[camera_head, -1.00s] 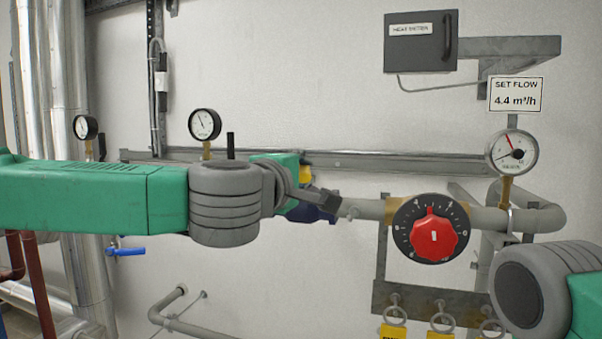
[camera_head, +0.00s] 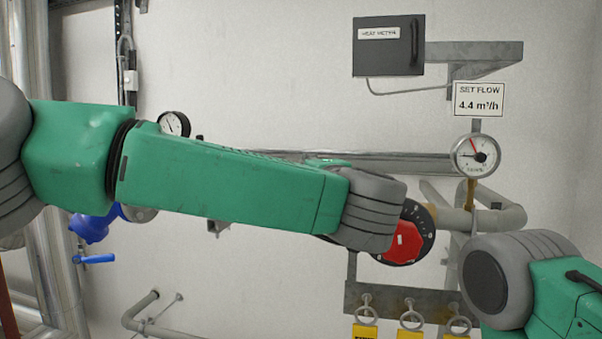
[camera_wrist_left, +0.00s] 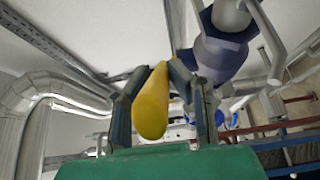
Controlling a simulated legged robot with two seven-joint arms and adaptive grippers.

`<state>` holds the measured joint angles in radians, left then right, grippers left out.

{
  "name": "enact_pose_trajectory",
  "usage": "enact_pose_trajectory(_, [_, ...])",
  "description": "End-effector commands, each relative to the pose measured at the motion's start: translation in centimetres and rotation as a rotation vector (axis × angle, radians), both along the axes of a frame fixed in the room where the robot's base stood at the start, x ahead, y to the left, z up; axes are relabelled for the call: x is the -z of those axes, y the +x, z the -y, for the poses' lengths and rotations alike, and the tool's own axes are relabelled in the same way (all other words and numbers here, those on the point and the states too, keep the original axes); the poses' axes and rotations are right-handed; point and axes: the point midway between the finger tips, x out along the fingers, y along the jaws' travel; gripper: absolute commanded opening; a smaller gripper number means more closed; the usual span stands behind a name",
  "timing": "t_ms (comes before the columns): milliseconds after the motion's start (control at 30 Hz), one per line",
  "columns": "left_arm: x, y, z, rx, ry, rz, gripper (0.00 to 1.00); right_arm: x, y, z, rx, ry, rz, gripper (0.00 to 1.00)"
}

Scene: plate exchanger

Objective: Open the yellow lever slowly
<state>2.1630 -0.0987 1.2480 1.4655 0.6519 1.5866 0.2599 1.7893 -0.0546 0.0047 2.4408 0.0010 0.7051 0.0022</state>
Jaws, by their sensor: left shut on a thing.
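In the left wrist view the yellow lever (camera_wrist_left: 151,106) runs between the fingers of my left gripper (camera_wrist_left: 161,78). The fingers are shut on it from both sides. The lever's rounded end points at the camera. A dark blue valve body (camera_wrist_left: 217,57) on a grey pipe is just to the right of the fingers. In the head view my left arm crosses the middle of the picture, and its wrist hides the lever and the left gripper. My right arm shows at the lower right, with its gripper out of view.
A red dial knob (camera_head: 403,243) is partly covered by my left wrist. A flow gauge (camera_head: 476,156) stands below a "SET FLOW 4.4 m³/h" sign (camera_head: 478,99). Yellow tags (camera_head: 410,333) hang below. A blue handle (camera_head: 94,259) and pipes are at the left.

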Motion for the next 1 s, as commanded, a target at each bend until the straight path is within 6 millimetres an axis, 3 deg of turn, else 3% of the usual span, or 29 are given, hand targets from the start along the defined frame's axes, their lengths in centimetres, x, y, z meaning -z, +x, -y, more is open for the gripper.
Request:
enact_pose_trajectory(533, [0.45,0.04,0.45,-0.017,0.002,-0.009,0.00,-0.06,0.00,0.00,0.000,0.000,0.000,0.40])
enact_pose_trajectory(567, [0.45,0.04,0.45,-0.017,0.002,-0.009,0.22,-0.06,0.00,-0.01,0.000,0.000,0.000,0.40])
enact_pose_trajectory(600, [0.45,0.03,0.44,-0.018,0.002,-0.008,0.35,-0.06,0.00,-0.01,0.000,0.000,0.000,0.40])
enact_pose_trajectory(1000, [-0.01,-0.69,0.32,-0.022,0.001,0.000,0.35,-0.16,-0.30,-0.08,0.000,-0.001,0.002,0.40])
